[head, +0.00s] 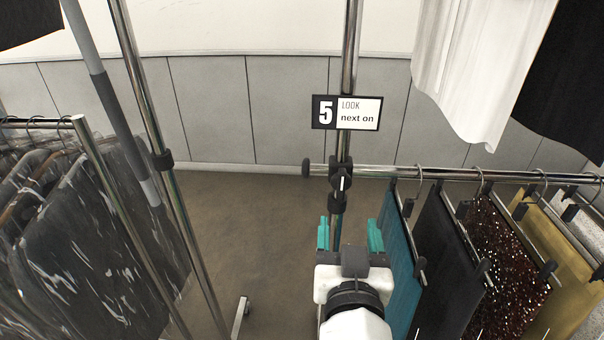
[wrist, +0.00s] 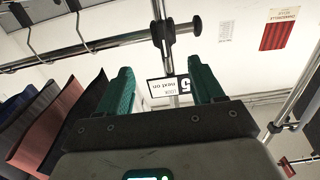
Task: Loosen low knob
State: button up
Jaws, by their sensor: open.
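A chrome upright (head: 349,60) carries a black clamp (head: 341,165) where the garment rail crosses it. A dark knob with a white line (head: 342,183) faces me at the clamp, and a smaller black piece (head: 337,203) sits just below. My gripper (head: 349,235), with teal fingers, is open and empty. In the head view it is below the knob, apart from it, its fingers either side of the upright's line. In the wrist view the open fingers (wrist: 163,85) point toward the black clamp (wrist: 163,35), which is beyond them. I cannot make out a separate knob there.
A sign reading "5 LOOK next on" (head: 346,113) hangs on the upright above the clamp. Garments, the nearest a teal one (head: 400,265), hang close right of my gripper. Dark clothes (head: 95,250) hang on a rack at left. Open floor (head: 255,220) lies between.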

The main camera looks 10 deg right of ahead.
aim_at(342, 186)
jog(key=x, duration=0.3)
jog(key=p+x, duration=0.1)
jog(key=x, duration=0.3)
jog(key=p+x, duration=0.1)
jog(key=x, duration=0.3)
jog(key=shift+w+a+r, duration=0.1)
jog(key=shift+a+r, duration=0.15)
jog(key=shift+a, duration=0.05)
jog(key=c, duration=1)
